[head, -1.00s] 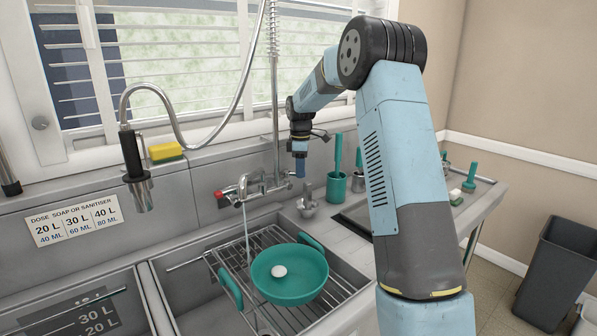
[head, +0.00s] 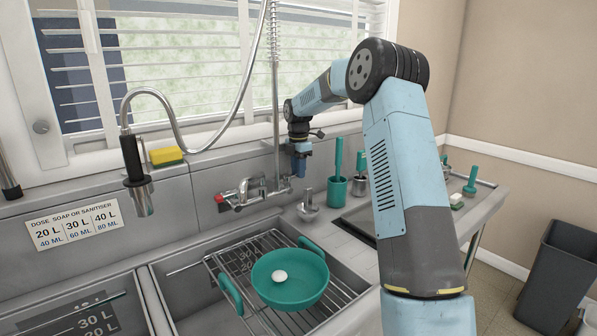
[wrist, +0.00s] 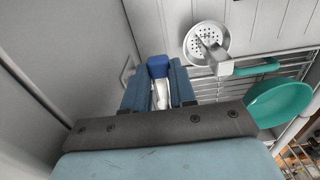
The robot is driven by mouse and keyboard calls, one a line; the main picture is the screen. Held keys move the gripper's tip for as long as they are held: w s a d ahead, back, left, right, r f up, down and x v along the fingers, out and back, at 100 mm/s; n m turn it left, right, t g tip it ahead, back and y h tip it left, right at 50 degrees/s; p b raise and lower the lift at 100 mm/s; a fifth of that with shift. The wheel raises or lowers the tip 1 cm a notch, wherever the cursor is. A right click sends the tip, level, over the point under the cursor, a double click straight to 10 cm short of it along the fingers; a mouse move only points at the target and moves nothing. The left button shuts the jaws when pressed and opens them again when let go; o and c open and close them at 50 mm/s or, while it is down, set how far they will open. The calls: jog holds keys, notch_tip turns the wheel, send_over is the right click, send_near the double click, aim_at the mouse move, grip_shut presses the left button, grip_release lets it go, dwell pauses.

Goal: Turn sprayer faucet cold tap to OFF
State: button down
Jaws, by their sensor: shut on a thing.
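The sprayer faucet (head: 246,196) is mounted on the wall behind the sink, with a red tap (head: 220,198) at its left end. No water stream shows below its spout. My gripper (head: 300,168) is at the faucet's right end, pointing down. In the wrist view, my gripper (wrist: 160,92) has its two blue fingers closed around the cold tap, whose blue end (wrist: 158,66) shows between and beyond the fingertips. The rest of the tap is largely hidden by the fingers.
A teal pan (head: 290,290) with a white round thing (head: 280,276) in it stands on a wire rack (head: 222,262) in the sink. The sprayer hose hangs at left.

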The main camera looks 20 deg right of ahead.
jog(key=shift+a, duration=0.15)
dwell(0.3)
jog(key=c, duration=0.9)
grip_release()
notch_tip(320, 180, up, 14)
jog(key=shift+f, duration=0.2)
